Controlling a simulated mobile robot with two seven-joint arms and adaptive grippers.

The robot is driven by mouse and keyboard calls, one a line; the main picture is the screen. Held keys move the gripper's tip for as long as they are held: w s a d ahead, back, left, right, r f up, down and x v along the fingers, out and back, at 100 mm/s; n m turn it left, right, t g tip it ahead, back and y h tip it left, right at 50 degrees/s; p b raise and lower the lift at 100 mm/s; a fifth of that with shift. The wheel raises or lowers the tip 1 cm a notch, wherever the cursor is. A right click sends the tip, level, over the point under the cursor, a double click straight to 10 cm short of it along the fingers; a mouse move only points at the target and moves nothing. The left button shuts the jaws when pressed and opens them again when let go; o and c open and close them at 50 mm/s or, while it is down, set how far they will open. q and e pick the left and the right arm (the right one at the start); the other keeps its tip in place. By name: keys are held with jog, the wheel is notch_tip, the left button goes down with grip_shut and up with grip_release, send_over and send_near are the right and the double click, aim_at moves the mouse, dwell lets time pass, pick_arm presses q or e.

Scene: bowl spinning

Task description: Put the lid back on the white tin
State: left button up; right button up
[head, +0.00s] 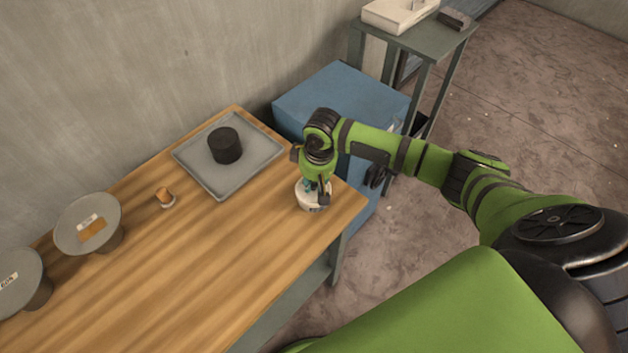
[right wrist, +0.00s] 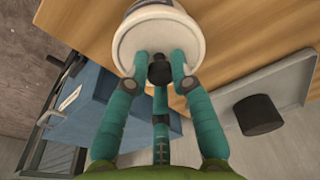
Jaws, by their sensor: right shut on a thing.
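The white tin (head: 311,201) stands near the right end of the wooden table, below my right gripper (head: 318,187). In the right wrist view, the round white lid (right wrist: 135,42) with a dark knob (right wrist: 160,71) lies in front of the white tin (right wrist: 150,8). My right gripper's teal fingers (right wrist: 160,78) are shut around the knob. The lid covers most of the tin in this view, and I cannot tell if it is seated on the rim or just above it. My left gripper is not in view.
A grey tray (head: 216,183) with a black cylinder (head: 225,145) lies left of the tin on the wooden table (head: 190,270). A small orange-topped item (head: 165,197) and two round grey pieces (head: 72,222) stand further left. A blue box (head: 345,95) stands behind the table end.

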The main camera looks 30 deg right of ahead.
jog(key=shift+p, duration=0.8)
dwell(0.7)
jog(key=shift+f+p, duration=0.15)
jog(key=shift+p, duration=0.55)
dwell(1.2)
dwell(0.3)
jog(key=o, duration=1)
jog(key=o, duration=0.5)
notch_tip(320, 180, up, 5)
jog(key=p, duration=0.5)
jog(key=shift+r, duration=1)
